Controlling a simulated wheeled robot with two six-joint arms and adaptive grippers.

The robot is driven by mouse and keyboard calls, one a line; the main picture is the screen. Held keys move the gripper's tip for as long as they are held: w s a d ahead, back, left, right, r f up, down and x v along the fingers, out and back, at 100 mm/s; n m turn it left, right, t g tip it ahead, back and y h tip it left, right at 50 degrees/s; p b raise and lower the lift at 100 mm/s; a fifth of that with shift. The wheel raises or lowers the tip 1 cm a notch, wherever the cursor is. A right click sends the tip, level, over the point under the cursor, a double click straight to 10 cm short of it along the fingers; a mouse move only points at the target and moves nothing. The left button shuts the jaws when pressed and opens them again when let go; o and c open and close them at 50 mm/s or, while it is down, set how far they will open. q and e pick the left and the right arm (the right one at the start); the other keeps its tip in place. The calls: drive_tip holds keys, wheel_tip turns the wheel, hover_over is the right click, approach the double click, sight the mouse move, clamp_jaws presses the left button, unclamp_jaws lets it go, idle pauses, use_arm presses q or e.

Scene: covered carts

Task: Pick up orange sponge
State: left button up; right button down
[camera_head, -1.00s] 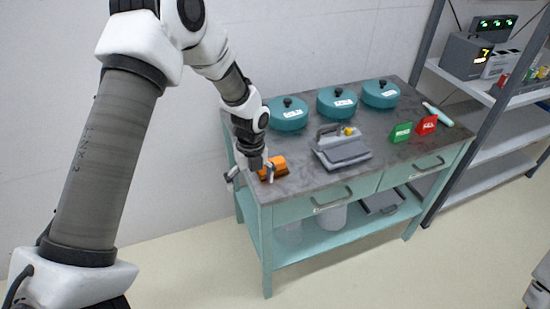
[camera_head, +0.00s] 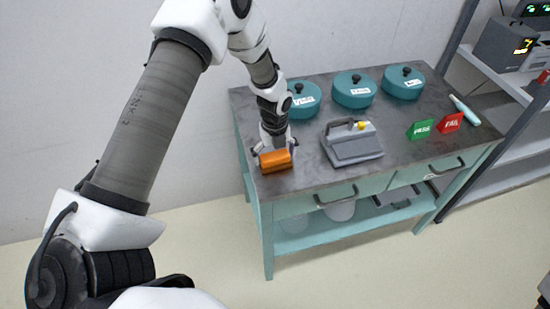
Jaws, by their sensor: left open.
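The orange sponge (camera_head: 275,161) lies at the front left corner of the grey top of the teal cart (camera_head: 318,172). My left gripper (camera_head: 274,155) is directly over it, pointing down. Its fingers are open, one at the left end of the sponge and one at the right end. The sponge appears to rest on the cart top; whether the fingers touch it I cannot tell. My right gripper is not in view.
Three teal lidded pots (camera_head: 353,90) stand along the back of the cart. A grey device (camera_head: 353,146) sits right of the sponge. Green (camera_head: 421,129) and red (camera_head: 450,122) signs and a pale bottle-like object (camera_head: 464,109) are farther right. A shelf rack (camera_head: 497,93) stands beyond.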

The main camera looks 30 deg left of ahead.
sight(275, 155)
use_arm(q)
drive_tip(key=shift+s+r, duration=0.1)
drive_tip(key=shift+s, duration=0.05)
drive_tip(key=shift+c, duration=0.7)
drive_tip(key=shift+d, duration=0.1)
drive_tip(key=c, duration=0.8)
drive_tip(key=shift+o, duration=0.2)
drive_tip(key=shift+r, duration=0.1)
drive_tip(key=shift+r+b, duration=0.3)
drive_tip(key=shift+r, duration=0.15)
wheel_tip(275, 155, up, 2)
drive_tip(key=shift+r+b, duration=0.1)
drive_tip(key=shift+b, duration=0.2)
drive_tip(key=s+d+r+b, duration=0.1)
drive_tip(key=s+d+b, duration=0.1)
drive_tip(key=s+d, duration=0.8)
drive_tip(key=shift+s+r, duration=0.35)
drive_tip(key=shift+s, duration=0.7)
drive_tip(key=shift+d, duration=0.15)
